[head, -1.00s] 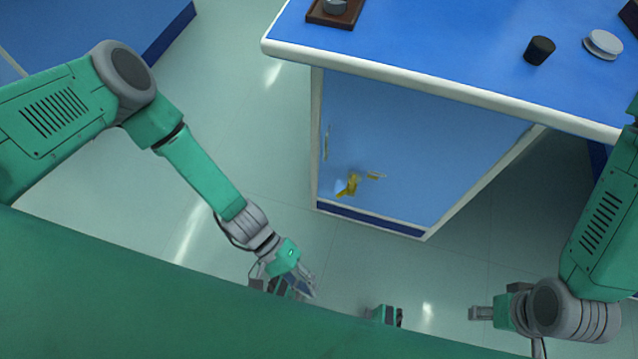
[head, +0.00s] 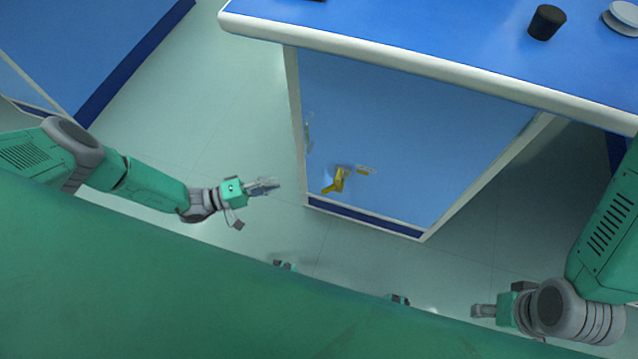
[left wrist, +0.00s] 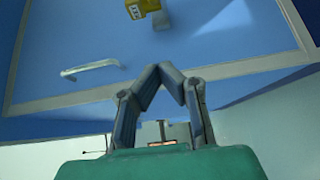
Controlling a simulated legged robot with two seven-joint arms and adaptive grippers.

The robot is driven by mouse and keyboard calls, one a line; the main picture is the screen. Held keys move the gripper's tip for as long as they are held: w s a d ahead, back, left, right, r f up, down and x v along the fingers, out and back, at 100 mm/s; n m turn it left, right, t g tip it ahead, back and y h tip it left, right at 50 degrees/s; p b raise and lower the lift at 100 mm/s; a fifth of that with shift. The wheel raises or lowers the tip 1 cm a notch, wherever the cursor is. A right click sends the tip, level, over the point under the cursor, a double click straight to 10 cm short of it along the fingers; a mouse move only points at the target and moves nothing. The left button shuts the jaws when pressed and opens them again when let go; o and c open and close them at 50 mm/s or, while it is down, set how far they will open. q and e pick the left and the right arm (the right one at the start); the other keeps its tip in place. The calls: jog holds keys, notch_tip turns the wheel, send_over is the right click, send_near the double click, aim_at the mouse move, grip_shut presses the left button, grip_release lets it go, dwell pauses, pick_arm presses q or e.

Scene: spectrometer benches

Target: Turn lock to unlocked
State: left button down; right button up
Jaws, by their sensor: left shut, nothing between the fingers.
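A gold-yellow lock (head: 336,180) is on the lower part of the blue cabinet door (head: 410,125). In the left wrist view the yellow lock (left wrist: 138,8) is cut off by the top edge. My left gripper (head: 276,184) is to the left of the cabinet, apart from the lock. In the left wrist view its fingertips (left wrist: 160,72) meet in a point, with nothing between them. My right gripper (head: 476,311) is at the lower right, away from the lock. It is seen from the side, so its opening cannot be told.
A pale bar handle (left wrist: 90,68) is on the door. The bench top (head: 430,45) overhangs the cabinet and carries a black cup (head: 546,22) and white discs (head: 622,18). Another blue bench (head: 90,50) stands at upper left. Clear floor (head: 210,100) lies between the benches.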

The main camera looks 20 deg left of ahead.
aim_at(333, 185)
pick_arm(q)
jog(key=w+d+b, duration=0.2)
jog(key=d, duration=0.8)
jog(key=shift+w+d, duration=0.25)
jog(key=shift+w, duration=0.15)
pick_arm(e)
jog(key=shift+a+f, duration=0.2)
jog(key=shift+f, duration=0.25)
jog(key=shift+a+f, duration=0.2)
jog(key=shift+f, duration=0.25)
pick_arm(q)
jog(key=shift+d, duration=0.15)
pick_arm(e)
jog(key=shift+d, duration=0.15)
